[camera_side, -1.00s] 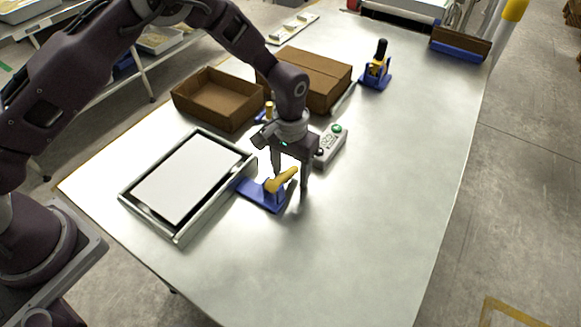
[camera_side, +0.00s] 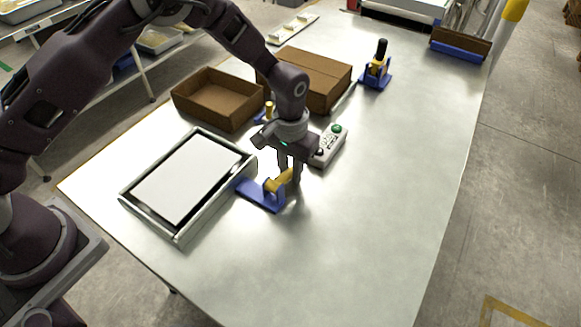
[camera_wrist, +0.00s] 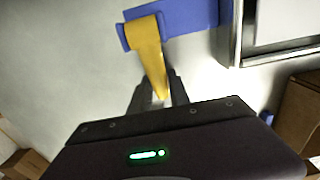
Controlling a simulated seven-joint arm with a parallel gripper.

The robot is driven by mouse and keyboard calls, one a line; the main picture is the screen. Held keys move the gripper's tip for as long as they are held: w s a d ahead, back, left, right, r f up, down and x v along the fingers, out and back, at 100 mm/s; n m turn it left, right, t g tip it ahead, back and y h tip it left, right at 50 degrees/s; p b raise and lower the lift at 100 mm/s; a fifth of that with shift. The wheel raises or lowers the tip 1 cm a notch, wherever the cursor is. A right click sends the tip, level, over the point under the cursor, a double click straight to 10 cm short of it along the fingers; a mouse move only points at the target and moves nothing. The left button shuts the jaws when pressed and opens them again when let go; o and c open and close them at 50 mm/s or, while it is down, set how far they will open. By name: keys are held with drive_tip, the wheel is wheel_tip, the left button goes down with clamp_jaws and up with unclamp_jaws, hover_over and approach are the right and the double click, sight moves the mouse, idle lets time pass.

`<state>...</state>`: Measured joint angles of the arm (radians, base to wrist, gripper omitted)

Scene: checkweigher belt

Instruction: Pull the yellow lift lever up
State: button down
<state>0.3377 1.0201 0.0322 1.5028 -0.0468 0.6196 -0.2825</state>
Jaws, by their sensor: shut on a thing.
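The yellow lift lever (camera_side: 277,182) sits on a blue base (camera_side: 258,194) at the right edge of the framed white plate. In the side view my gripper (camera_side: 290,176) is over the lever, its fingers closed at the lever's upper end. The wrist view shows the yellow lever (camera_wrist: 149,52) reaching from the blue base (camera_wrist: 190,14) to between my gripper's fingers (camera_wrist: 158,95). My gripper is shut on the lever's tip. The lever is tilted in the side view, and its very end is partly hidden by the fingers.
The framed white plate (camera_side: 129,192) lies left of the lever. A grey control box with a green button (camera_side: 337,129) is behind my gripper. An open cardboard box (camera_side: 200,112) and a closed one (camera_side: 328,72) stand farther back. A black-handled lever (camera_side: 381,52) stands back right. The table front is clear.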

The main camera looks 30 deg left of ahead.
idle(0.5)
drive_tip(key=shift+d+r, duration=0.1)
drive_tip(key=shift+r, duration=2.6)
drive_tip(key=shift+c, duration=2)
unclamp_jaws()
wheel_tip(320, 180, up, 7)
